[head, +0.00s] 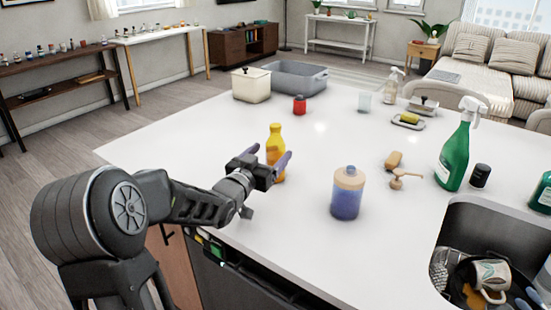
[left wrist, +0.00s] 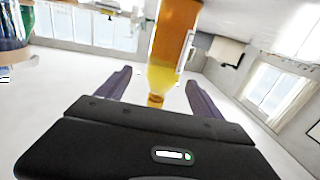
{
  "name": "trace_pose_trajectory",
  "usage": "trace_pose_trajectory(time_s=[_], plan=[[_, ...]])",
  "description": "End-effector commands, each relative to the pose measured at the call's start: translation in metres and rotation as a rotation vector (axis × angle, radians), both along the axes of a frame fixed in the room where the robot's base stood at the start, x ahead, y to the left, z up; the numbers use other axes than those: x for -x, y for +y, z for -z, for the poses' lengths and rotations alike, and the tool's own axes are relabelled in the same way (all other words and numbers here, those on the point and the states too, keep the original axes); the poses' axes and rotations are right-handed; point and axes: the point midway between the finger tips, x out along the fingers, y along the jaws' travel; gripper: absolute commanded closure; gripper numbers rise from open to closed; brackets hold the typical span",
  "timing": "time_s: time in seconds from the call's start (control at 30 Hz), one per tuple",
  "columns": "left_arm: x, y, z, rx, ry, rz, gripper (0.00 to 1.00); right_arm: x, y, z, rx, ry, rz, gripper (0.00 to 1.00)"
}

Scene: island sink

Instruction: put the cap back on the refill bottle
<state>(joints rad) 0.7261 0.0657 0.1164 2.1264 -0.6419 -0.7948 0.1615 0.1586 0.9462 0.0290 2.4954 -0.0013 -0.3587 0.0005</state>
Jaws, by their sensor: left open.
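A yellow bottle (head: 275,145) with a narrow neck stands upright on the white counter; it fits the refill bottle. My left gripper (head: 268,157) is open at it, with one purple finger on each side in the head view. In the left wrist view, the bottle (left wrist: 172,50) appears upside down, its neck between the open fingers (left wrist: 157,88). I cannot tell whether the fingers touch it. No cap is clearly identifiable; a small dark cylinder (head: 480,176) stands by the green spray bottle. My right gripper is not in view.
The green spray bottle (head: 454,155) stands near the sink (head: 470,215), which holds dishes.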

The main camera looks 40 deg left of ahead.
Motion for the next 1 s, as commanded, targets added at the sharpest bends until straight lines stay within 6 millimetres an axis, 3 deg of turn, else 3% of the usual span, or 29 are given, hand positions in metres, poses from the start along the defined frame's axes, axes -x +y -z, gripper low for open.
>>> trace_pose_trajectory(time_s=[0.4, 1.0], plan=[[-0.046, 0.013, -0.003, 0.0, 0.0, 0.0, 0.23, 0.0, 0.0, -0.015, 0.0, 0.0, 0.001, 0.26], [-0.047, 0.013, -0.003, 0.0, 0.0, 0.0, 0.23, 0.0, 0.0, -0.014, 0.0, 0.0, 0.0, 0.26]])
